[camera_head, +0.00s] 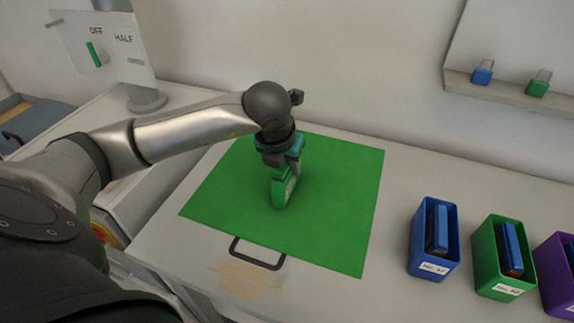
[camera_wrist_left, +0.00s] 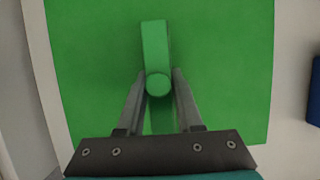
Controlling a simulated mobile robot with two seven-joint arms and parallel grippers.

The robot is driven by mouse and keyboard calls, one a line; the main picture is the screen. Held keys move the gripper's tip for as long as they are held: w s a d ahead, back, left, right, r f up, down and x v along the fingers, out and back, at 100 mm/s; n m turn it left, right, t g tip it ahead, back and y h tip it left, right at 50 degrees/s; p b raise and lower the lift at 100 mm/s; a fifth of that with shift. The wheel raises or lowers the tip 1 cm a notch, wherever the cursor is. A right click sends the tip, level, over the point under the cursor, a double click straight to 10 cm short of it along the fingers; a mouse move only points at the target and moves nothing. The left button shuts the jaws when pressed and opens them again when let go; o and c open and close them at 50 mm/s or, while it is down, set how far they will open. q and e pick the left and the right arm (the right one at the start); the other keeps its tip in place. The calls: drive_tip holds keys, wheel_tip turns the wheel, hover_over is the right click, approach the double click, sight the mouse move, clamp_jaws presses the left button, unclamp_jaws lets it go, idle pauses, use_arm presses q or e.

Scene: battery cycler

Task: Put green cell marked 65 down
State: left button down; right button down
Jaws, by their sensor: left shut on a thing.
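The green cell (camera_head: 283,190) stands upright at the green mat (camera_head: 330,235), its lower end at or just above the mat; I cannot tell whether it touches. A pale label shows on its side, but the number is too small to read. My left gripper (camera_head: 279,166) is above the cell and shut on its top. In the left wrist view the fingers (camera_wrist_left: 158,90) close on both sides of the green cell (camera_wrist_left: 155,45), with the green mat (camera_wrist_left: 230,60) below. My right gripper is not in view.
A blue bin (camera_head: 421,264), a green bin (camera_head: 487,270) and a purple bin (camera_head: 551,290) stand at the right; dark and blue cells are in them. A sign panel with a green lever (camera_head: 94,55) stands at the back left. The mat around the cell is clear.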

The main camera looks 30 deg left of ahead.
use_arm(q)
drive_tip(key=shift+w, duration=0.1)
drive_tip(key=c, duration=0.6)
unclamp_jaws()
drive_tip(key=shift+o, duration=0.2)
drive_tip(key=shift+r, duration=0.4)
drive_tip(key=v, duration=0.3)
drive_tip(key=p+v, duration=0.1)
drive_tip(key=v, duration=0.7)
drive_tip(key=shift+s+d+r, duration=0.15)
drive_tip(key=shift+s, duration=0.25)
